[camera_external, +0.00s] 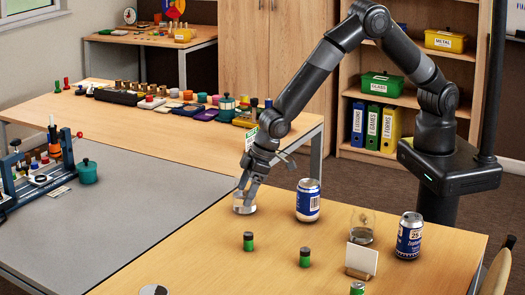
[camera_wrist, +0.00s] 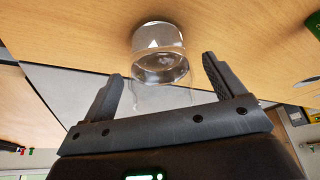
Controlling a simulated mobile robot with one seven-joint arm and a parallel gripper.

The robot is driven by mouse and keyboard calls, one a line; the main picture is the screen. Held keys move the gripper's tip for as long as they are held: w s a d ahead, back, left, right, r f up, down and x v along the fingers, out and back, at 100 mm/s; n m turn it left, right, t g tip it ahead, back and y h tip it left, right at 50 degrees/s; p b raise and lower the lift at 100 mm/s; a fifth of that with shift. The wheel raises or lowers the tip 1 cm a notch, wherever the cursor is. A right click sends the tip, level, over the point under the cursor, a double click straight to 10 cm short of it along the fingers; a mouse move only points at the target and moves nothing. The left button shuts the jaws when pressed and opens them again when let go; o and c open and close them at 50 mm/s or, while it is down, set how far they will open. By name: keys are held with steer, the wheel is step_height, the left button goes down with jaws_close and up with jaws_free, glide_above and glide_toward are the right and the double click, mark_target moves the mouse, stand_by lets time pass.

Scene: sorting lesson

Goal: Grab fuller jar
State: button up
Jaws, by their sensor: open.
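A clear glass jar (camera_external: 244,209) stands on the wooden table near its far left edge. My gripper (camera_external: 246,192) is right above it, fingers pointing down. In the wrist view my gripper (camera_wrist: 162,67) is open, and the jar (camera_wrist: 160,66) shows between the finger tips with a gap on each side. I cannot tell what is in this jar. A second clear jar (camera_external: 361,226) stands to the right between two cans; its lower part looks darker, as if it holds something. The wrist view does not show the second jar.
Blue-and-white cans (camera_external: 308,201) and (camera_external: 409,236) stand on the table. Green-and-black cylinders (camera_external: 248,241) and (camera_external: 305,257) stand in front. A white card (camera_external: 361,259) in a wooden holder stands before the second jar. A grey surface (camera_external: 140,195) lies to the left.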

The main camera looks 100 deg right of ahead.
mark_target(245, 179)
steer(key=shift+x, duration=0.85)
steer(key=c, duration=1.3)
steer(key=shift+o, duration=0.2)
steer(key=shift+r, duration=0.25)
steer(key=shift+r, duration=0.8)
steer(key=shift+s+d+r, duration=0.1)
steer(key=shift+d+r, duration=0.05)
steer(key=shift+r, duration=0.45)
steer(key=shift+d+r, duration=0.1)
steer(key=shift+r, duration=0.55)
steer(key=s+d+r, duration=0.4)
steer(key=d+r, duration=0.2)
steer(key=d, duration=0.4)
steer(key=shift+s+r, duration=0.2)
